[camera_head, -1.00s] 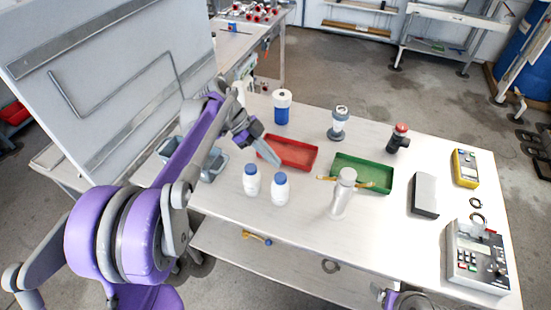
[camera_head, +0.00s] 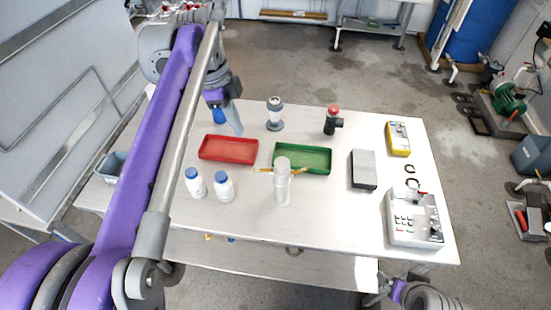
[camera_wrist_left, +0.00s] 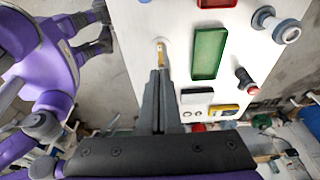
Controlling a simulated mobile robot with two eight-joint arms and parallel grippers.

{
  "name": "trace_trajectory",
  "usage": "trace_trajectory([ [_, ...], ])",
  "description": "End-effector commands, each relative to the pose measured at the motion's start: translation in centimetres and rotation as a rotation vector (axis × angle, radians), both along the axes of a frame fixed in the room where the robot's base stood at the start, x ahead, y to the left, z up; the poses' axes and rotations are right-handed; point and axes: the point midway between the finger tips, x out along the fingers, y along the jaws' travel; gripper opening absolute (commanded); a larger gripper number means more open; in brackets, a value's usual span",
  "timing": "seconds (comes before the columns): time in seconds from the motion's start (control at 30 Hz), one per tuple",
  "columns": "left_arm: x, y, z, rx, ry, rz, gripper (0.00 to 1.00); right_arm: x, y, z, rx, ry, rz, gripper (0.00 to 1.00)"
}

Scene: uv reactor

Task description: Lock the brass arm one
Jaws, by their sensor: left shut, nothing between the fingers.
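The clear and white upright cylinder (camera_head: 282,190) stands at the front middle of the table. Brass arms stick out from both sides of its top, one to the left (camera_head: 263,170) and one to the right (camera_head: 298,170). A brass piece (camera_wrist_left: 161,58) also shows beyond my fingertips in the left wrist view. My left gripper (camera_head: 238,130) is shut and empty, pointing down by the back of the red tray, apart from the cylinder. Its shut fingers also show in the left wrist view (camera_wrist_left: 159,75). Only part of my right arm shows at the bottom edge; its jaws are unclear.
Red tray (camera_head: 228,150) and green tray (camera_head: 302,158) lie behind the cylinder. Two blue-capped white bottles (camera_head: 223,187) stand left of it. A blue container (camera_head: 218,116) is partly hidden by my gripper. A grey box (camera_head: 363,170) and a keypad device (camera_head: 413,220) are right.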

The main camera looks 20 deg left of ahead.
Motion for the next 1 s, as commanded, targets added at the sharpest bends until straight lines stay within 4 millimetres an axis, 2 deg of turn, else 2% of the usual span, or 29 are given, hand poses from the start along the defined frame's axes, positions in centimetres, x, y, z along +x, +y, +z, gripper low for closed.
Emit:
trace_trajectory([
  [0.4,-0.4,0.3,0.4,0.017,0.000,0.009,0.00,0.0,0.0,0.1,0.000,0.000,0.000,0.85],
  [0.57,-0.3,0.1,-0.4,0.016,0.000,0.008,0.00,0.0,0.0,-0.1,0.000,0.000,0.000,0.85],
  [0.67,-0.2,-0.2,-1.8,0.015,0.000,0.007,0.00,-0.1,0.0,-0.2,0.000,0.002,0.000,0.85],
  [1.0,0.1,-1.7,-8.9,0.015,0.001,0.006,0.00,-0.3,0.0,-0.8,0.000,0.006,0.000,0.85],
])
